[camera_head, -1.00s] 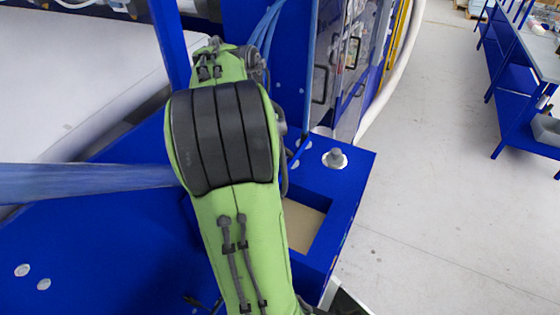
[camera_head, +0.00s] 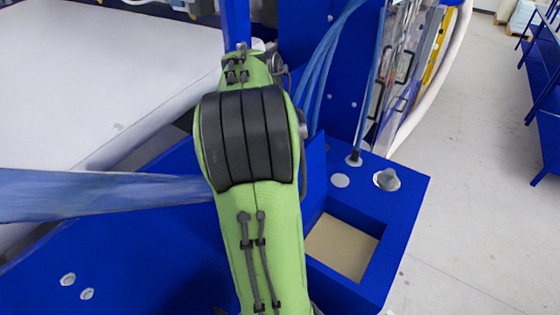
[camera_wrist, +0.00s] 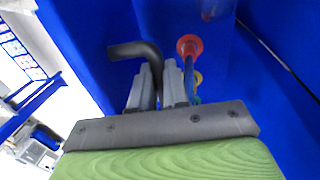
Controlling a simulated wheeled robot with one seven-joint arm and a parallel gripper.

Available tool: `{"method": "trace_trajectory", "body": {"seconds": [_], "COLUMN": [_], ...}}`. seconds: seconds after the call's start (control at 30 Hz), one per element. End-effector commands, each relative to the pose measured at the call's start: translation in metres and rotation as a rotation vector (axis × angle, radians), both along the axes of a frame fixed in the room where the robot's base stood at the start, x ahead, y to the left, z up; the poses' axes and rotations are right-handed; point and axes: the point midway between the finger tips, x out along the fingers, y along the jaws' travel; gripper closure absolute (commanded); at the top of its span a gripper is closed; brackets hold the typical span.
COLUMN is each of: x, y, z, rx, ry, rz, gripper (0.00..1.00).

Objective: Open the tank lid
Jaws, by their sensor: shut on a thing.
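My gripper (camera_wrist: 160,85) shows in the wrist view with its two grey fingers close together. They are shut on a dark bent handle (camera_wrist: 134,49), whose curved end sticks out to the left of the fingers. Blue surfaces lie behind the handle, and I cannot tell which of them is the tank lid. In the head view my green arm fills the middle and my gripper and the handle do not show.
The wrist view shows a red flared fitting (camera_wrist: 189,46) close right of the fingers. In the head view a blue frame has a beige-floored recess (camera_head: 342,246) and a grey knob (camera_head: 387,180).

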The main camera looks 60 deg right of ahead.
Motion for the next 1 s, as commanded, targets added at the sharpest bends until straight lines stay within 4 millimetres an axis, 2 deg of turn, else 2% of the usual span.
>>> {"method": "trace_trajectory", "body": {"seconds": [0.03, 0.43, 0.47, 0.6, 1.0], "x": [-0.0027, -0.0031, -0.0031, -0.0027, -0.0004], "y": [0.0018, 0.0013, 0.0013, 0.0011, 0.0006], "z": [-0.006, -0.0058, -0.0058, -0.0049, 0.0026], "rx": [0.016, 0.015, 0.015, 0.013, 0.006], "ry": [0.014, 0.015, 0.015, 0.012, 0.006], "rz": [-0.005, -0.009, -0.009, -0.008, -0.005], "gripper": [1.0, 1.0, 0.81, 0.6, 0.6]}}
